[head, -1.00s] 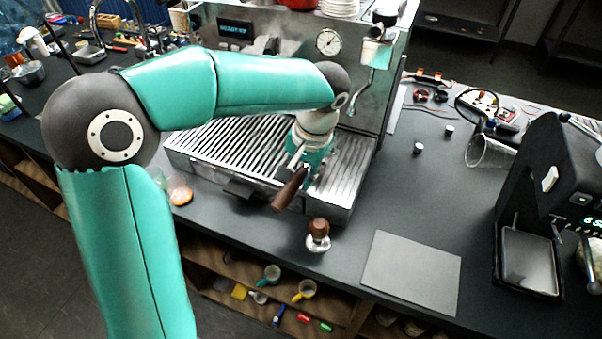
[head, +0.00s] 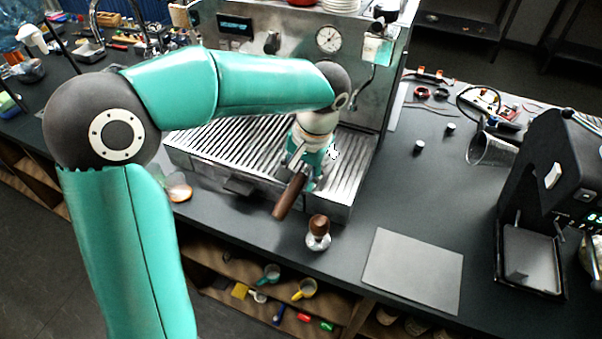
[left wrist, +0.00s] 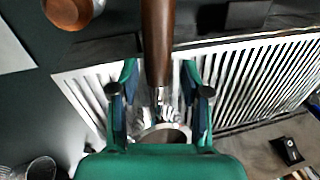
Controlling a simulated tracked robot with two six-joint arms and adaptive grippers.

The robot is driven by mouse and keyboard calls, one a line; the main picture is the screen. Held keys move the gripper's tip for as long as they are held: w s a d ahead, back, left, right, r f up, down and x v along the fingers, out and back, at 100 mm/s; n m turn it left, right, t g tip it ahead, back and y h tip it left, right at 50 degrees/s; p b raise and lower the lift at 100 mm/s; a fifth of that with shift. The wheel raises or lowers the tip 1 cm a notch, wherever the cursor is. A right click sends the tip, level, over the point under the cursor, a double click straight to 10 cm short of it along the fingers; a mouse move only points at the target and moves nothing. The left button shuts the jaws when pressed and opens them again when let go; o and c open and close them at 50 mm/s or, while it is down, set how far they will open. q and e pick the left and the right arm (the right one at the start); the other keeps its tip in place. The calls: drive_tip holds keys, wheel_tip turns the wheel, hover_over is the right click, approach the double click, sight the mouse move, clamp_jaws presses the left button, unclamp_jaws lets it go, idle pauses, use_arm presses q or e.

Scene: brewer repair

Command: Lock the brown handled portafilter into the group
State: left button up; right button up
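The portafilter's brown handle (head: 290,196) juts out past the front edge of the espresso machine's drip tray (head: 230,150). In the left wrist view the handle (left wrist: 158,45) runs up the middle, with a metal neck and a round metal basket rim (left wrist: 165,134) below it. My left gripper (head: 302,170) is over the right part of the tray. Its fingers (left wrist: 159,90) stand on both sides of the neck, with visible gaps, so it looks open. Whether the portafilter rests on the tray is unclear. My left arm hides the group. My right gripper is out of view.
A wood-topped tamper (head: 318,232) stands on the counter just in front of the tray. A grey mat (head: 413,272) lies to its right, and a black grinder (head: 540,205) stands at the far right.

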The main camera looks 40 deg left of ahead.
use_arm(q)
drive_tip(key=shift+o, duration=0.4)
drive_tip(key=v, duration=1.2)
